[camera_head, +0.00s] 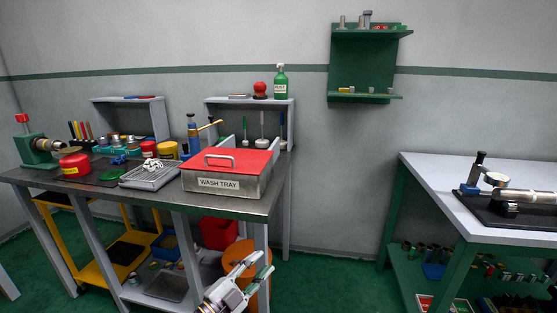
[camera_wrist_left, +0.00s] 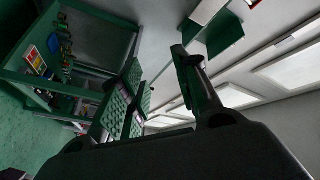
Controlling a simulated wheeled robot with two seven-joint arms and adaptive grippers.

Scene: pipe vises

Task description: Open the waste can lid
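An orange can (camera_head: 232,250) stands on the floor at the right end of the workbench, partly hidden behind my left gripper. It looks like the waste can; I cannot tell whether its lid is shut. My left gripper (camera_head: 262,263) is in front of the can at the bottom middle of the head view, its two fingers apart and pointing up and right. In the left wrist view the fingers of this gripper (camera_wrist_left: 156,57) are spread with nothing between them. I cannot tell if it touches the can. My right gripper is in neither view.
The workbench (camera_head: 262,207) carries a red-lidded wash tray (camera_head: 222,185) near its right end. A red bin (camera_head: 216,232) sits beneath, left of the can. A white-topped table (camera_head: 440,180) stands at right. Green floor (camera_head: 330,285) between the tables is clear.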

